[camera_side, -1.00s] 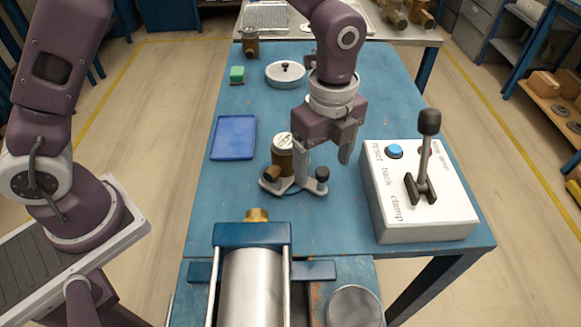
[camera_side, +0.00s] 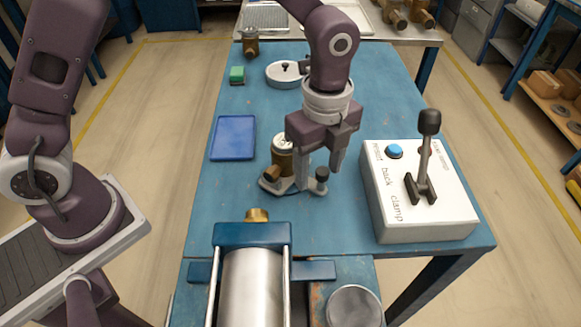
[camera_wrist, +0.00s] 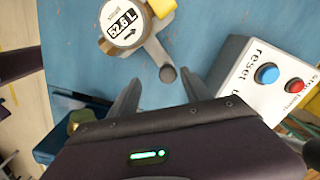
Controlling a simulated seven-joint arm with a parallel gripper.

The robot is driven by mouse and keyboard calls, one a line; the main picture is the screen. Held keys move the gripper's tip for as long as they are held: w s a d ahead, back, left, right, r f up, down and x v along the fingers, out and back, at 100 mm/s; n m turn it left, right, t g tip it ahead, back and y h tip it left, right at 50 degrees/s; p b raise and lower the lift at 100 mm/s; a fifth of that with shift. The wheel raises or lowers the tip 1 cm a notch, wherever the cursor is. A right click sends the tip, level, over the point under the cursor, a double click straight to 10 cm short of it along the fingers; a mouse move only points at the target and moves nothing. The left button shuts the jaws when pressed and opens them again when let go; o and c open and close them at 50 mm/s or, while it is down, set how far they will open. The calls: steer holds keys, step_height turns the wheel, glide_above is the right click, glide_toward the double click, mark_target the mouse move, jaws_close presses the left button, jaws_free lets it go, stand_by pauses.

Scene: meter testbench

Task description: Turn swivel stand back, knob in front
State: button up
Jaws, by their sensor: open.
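The swivel stand (camera_side: 272,187) is a grey base with arms on the blue table, carrying a brass meter (camera_side: 282,163) with a white dial. The wrist view shows the dial (camera_wrist: 122,22) from above, with a printed reading and an arrow. A dark knob (camera_side: 322,174) stands at the end of the stand's right, near-side arm. My gripper (camera_side: 321,174) is open and points down at the knob. In the wrist view, the knob (camera_wrist: 167,73) lies in the gap between my fingertips (camera_wrist: 163,85), slightly beyond them. Whether a finger touches it cannot be told.
A white control box (camera_side: 420,205) with a lever (camera_side: 427,150) and blue button (camera_side: 394,151) stands close to the right. A clamp with a metal cylinder (camera_side: 252,285) is at the front.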

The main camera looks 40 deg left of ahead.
steer(key=shift+s+a, duration=0.15)
steer(key=shift+s, duration=0.6)
steer(key=shift+s+a, duration=0.1)
steer(key=shift+s, duration=0.6)
steer(key=shift+s+a, duration=0.35)
steer(key=shift+s, duration=0.25)
steer(key=shift+s+a, duration=0.3)
steer(key=shift+s, duration=0.3)
steer(key=o, duration=0.4)
steer(key=shift+o, duration=0.2)
step_height(320, 180, up, 6)
steer(key=shift+f, duration=0.25)
